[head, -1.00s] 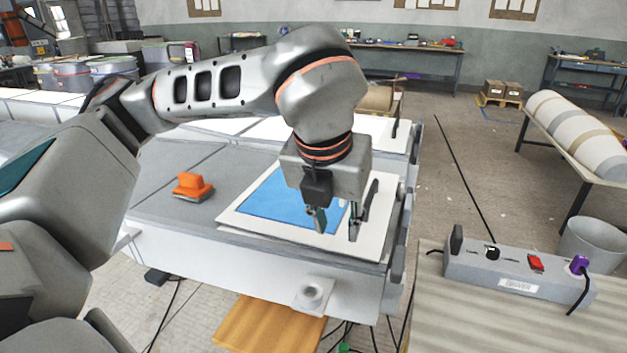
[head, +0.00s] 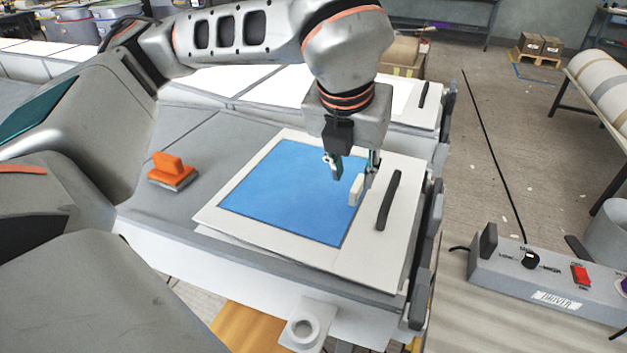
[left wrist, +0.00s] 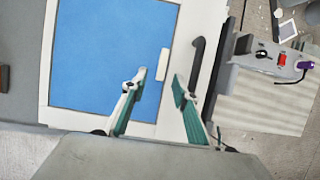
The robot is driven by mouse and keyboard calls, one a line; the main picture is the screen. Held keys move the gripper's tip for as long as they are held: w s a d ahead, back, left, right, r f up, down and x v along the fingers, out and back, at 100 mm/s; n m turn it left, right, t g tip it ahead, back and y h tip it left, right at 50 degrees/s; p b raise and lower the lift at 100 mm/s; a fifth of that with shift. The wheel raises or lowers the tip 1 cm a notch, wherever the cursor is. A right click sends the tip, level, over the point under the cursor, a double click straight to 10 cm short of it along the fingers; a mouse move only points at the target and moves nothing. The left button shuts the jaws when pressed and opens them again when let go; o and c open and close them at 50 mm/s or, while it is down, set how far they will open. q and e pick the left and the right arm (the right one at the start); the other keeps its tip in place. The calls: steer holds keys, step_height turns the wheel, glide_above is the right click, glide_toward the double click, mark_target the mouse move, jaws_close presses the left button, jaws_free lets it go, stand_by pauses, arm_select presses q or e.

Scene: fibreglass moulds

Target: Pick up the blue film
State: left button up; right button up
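The blue film (head: 285,190) lies flat in a white frame (head: 375,255) on the grey mould bench. A small cream tab (head: 355,189) stands at the film's right edge. It also shows in the left wrist view (left wrist: 163,64), beyond and between my fingertips. My left gripper (head: 354,170) is open and empty, above the right edge of the film. In the left wrist view the two fingers (left wrist: 159,88) are spread, with the blue film (left wrist: 105,55) to the left. My right gripper is not in view.
A dark handle (head: 388,200) is on the frame's right part. An orange-handled block (head: 172,171) sits left of the frame. A control box (head: 550,283) with a red switch stands at the right. The bench between block and frame is clear.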

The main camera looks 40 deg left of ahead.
mark_target(355, 187)
arm_select(q)
steer(key=x, duration=0.5)
steer(key=shift+d+f, duration=0.15)
steer(key=shift+f, duration=0.1)
steer(key=shift+r, duration=0.1)
jaws_close()
